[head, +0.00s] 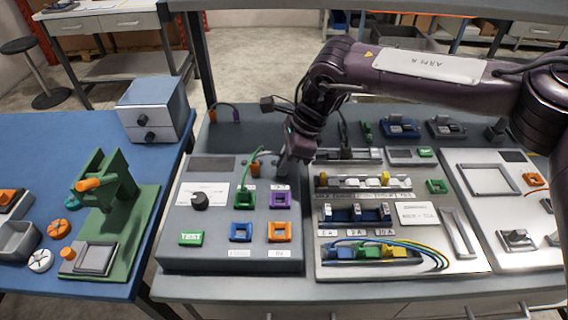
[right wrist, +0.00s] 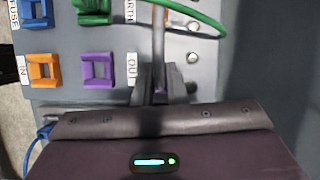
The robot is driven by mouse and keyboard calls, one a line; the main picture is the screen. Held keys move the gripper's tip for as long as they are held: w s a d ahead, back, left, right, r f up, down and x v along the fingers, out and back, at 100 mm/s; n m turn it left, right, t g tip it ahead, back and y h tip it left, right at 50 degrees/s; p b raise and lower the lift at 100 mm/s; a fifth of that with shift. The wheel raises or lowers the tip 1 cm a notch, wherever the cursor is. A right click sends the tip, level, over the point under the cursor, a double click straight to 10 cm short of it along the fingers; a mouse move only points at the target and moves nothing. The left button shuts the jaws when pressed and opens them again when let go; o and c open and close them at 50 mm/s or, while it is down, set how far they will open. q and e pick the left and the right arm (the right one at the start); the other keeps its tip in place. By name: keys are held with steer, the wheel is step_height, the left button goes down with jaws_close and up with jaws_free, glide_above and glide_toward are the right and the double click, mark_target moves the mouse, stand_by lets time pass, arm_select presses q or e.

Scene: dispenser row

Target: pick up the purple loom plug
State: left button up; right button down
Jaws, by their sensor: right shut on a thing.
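A small purple plug (head: 237,115) stands at the back left of the bench, joined by a thin arched cable to an orange plug (head: 212,117). My right gripper (head: 284,170) is over the back right of the left grey panel, in front and right of that purple plug and apart from it. In the right wrist view my right gripper (right wrist: 160,92) is shut on a thin greyish part, which I cannot name; its jaws partly hide it. A purple square socket (head: 280,200) is just in front of it; it also shows in the right wrist view (right wrist: 97,70). My left gripper is not in view.
A green cable (head: 247,156) arches up from the green socket (head: 245,198) beside my right gripper. A second panel (head: 415,245) with fuses and wires lies to the right.

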step_height(320, 180, up, 20)
steer(key=b, duration=0.1)
steer(key=shift+f, duration=0.1)
stand_by(0.5)
steer(key=m+b, duration=0.1)
steer(key=b, duration=0.2)
glide_above(273, 199)
steer(key=d, duration=0.2)
steer(key=f, duration=1.4)
steer(key=shift+w+a+f, duration=0.1)
steer(key=shift+a, duration=0.15)
steer(key=shift+f+b, duration=0.7)
steer(key=shift+f, duration=1.05)
steer(key=shift+f+b, duration=0.2)
steer(key=shift+b, duration=0.15)
steer(key=shift+f, duration=0.45)
steer(key=shift+f+b, duration=0.25)
steer(key=shift+b, duration=0.2)
